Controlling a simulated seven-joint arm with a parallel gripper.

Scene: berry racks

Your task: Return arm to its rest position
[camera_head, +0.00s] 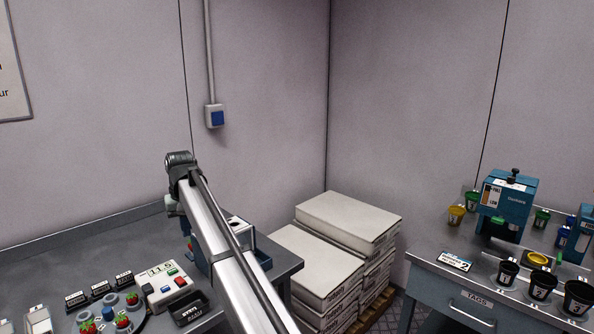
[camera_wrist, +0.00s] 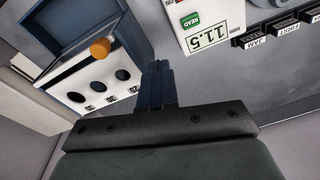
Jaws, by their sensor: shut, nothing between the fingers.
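My gripper (camera_wrist: 157,85) shows in the wrist view with its two dark fingers together and nothing between them. It hangs above the grey left table (camera_head: 140,236), apart from the things on it. In the wrist view, a white panel with round dark holes and an orange knob (camera_wrist: 100,47) is to the left of the fingers. A white device with an 11.5 display (camera_wrist: 208,32) is to their right. In the head view my arm crosses the table's right part and its bend stands high against the wall; the fingers are hidden there.
The device with the display (camera_head: 168,287), small label blocks (camera_head: 101,289) and a round holder with red berries (camera_head: 123,321) are on the left table. Stacked white boxes (camera_head: 345,222) stand on a pallet beside it. The right table (camera_head: 425,255) holds a blue machine (camera_head: 507,200) and several cups.

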